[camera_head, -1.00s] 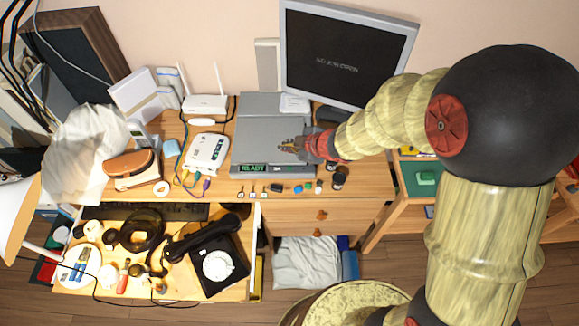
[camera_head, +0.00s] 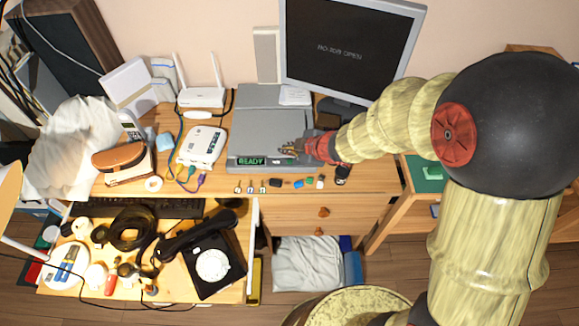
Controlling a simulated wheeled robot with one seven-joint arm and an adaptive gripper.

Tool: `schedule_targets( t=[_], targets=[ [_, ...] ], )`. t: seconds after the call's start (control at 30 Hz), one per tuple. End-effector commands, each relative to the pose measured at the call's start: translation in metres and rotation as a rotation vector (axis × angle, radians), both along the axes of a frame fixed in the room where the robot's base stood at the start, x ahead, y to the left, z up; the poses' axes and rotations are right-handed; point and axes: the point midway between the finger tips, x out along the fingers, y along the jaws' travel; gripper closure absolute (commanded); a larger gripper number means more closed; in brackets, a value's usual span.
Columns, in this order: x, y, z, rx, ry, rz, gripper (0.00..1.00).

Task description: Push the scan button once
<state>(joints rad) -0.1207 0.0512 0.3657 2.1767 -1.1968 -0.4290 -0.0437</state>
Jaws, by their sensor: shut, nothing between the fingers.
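A grey flatbed scanner (camera_head: 258,124) stands on the desk below the monitor. Its front panel carries a lit green display (camera_head: 251,161) reading "READY". My gripper (camera_head: 284,149) reaches in from the right, over the right part of the scanner near its front panel. Its fingers are shut and empty, pointing left. The scan button is too small to make out, or is hidden by my gripper. I cannot tell whether the fingertips touch the scanner.
A monitor (camera_head: 348,50) reading "NO JOB OPEN" stands behind the scanner. A white router box (camera_head: 202,146) with cables is left of it. Several small connectors lie along the desk's front edge. A black dial phone (camera_head: 213,264) sits in the lower open drawer.

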Motion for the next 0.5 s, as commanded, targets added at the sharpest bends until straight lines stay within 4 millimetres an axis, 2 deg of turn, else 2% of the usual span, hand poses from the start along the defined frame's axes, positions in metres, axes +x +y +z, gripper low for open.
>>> schedule_targets(
  t=[0.03,0.2,0.5],
  targets=[
    [0.0,0.0,-0.012,0.0,0.001,0.0,1.0],
    [0.0,0.0,-0.025,0.001,0.0,0.0,1.0],
    [0.0,0.0,-0.027,0.001,0.0,0.001,1.0]
  ],
)
